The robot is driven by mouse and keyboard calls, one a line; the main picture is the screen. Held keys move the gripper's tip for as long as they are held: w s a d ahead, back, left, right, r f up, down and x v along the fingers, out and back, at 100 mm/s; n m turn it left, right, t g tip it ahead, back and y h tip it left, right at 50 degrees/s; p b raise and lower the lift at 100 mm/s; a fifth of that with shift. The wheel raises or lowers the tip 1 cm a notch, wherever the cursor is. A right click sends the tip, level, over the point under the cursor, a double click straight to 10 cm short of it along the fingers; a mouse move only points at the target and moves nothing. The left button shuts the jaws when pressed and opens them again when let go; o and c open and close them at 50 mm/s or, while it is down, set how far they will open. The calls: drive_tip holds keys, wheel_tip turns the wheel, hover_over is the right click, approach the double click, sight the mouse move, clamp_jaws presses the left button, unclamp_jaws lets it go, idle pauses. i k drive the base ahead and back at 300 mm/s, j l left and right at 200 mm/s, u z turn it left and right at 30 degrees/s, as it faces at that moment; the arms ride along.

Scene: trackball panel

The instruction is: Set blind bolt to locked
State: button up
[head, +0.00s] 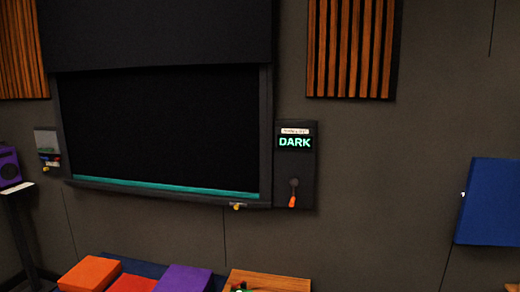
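A dark blind (155,35) hangs over the upper part of a black framed opening (160,130). A teal strip (165,187) runs along the opening's bottom edge. A small bolt-like fitting with a yellow knob (237,206) sits on the lower frame near its right end. It looks like the blind bolt, but it is too small to tell its position. To its right, a dark wall panel (308,165) has a display reading "DARK" (294,142) and a lever with an orange tip (292,201) pointing down. My gripper is not in view.
Orange and purple cushions or blocks (185,279) and a wooden surface (270,281) lie below the opening. A purple speaker (9,166) on a stand is at far left. A small wall unit (47,148) is left of the frame. A blue panel (490,202) is at right.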

sight(236, 206)
drive_tip(key=i+u, duration=0.35)
drive_tip(key=i+l+u, duration=0.15)
drive_tip(key=i+u, duration=0.2)
drive_tip(key=i, duration=0.1)
